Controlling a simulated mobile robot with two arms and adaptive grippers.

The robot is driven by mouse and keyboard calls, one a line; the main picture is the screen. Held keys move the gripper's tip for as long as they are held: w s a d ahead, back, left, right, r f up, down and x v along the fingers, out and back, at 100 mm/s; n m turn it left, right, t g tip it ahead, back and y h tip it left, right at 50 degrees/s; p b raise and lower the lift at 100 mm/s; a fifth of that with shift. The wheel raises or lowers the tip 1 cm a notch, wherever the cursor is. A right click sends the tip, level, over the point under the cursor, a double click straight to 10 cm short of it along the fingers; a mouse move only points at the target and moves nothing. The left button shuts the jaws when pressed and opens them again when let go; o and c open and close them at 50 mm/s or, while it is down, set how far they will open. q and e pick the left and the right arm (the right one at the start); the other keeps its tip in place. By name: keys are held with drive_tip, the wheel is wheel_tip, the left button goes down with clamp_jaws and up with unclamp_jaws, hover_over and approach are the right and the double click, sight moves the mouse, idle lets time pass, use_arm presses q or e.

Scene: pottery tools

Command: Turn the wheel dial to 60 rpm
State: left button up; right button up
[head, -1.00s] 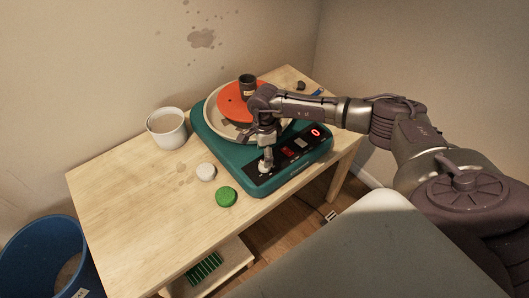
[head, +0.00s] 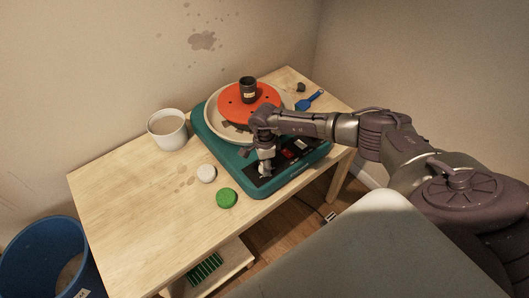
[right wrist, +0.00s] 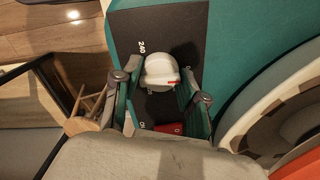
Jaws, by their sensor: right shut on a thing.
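The teal pottery wheel (head: 205,131) stands on the wooden table, with an orange disc (head: 234,107) on its round tray. Its white dial (right wrist: 160,72) with a red pointer mark shows in the right wrist view, on a black panel (right wrist: 160,28) with printed numbers, one reading 240. My right gripper (head: 265,170) is down at the panel's near left end. In the right wrist view its fingers (right wrist: 160,85) are on both sides of the dial, shut on it. My left gripper is out of view.
A dark jar (head: 248,92) stands on the disc. A white bucket (head: 167,130), a white round piece (head: 206,173) and a green round piece (head: 227,198) are left of the wheel. A blue tool (head: 310,100) lies behind it. The table's left part is clear.

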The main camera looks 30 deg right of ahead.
drive_tip(key=shift+c, duration=0.8)
drive_tip(key=shift+m, duration=0.3)
drive_tip(key=m+b, duration=0.1)
drive_tip(key=m, duration=0.3)
drive_tip(key=shift+m, duration=0.3)
drive_tip(key=m, duration=0.3)
drive_tip(key=shift+m+b, duration=0.3)
drive_tip(key=shift+b, duration=0.05)
drive_tip(key=shift+m, duration=1.4)
drive_tip(key=o, duration=1.2)
drive_tip(key=shift+c, duration=0.2)
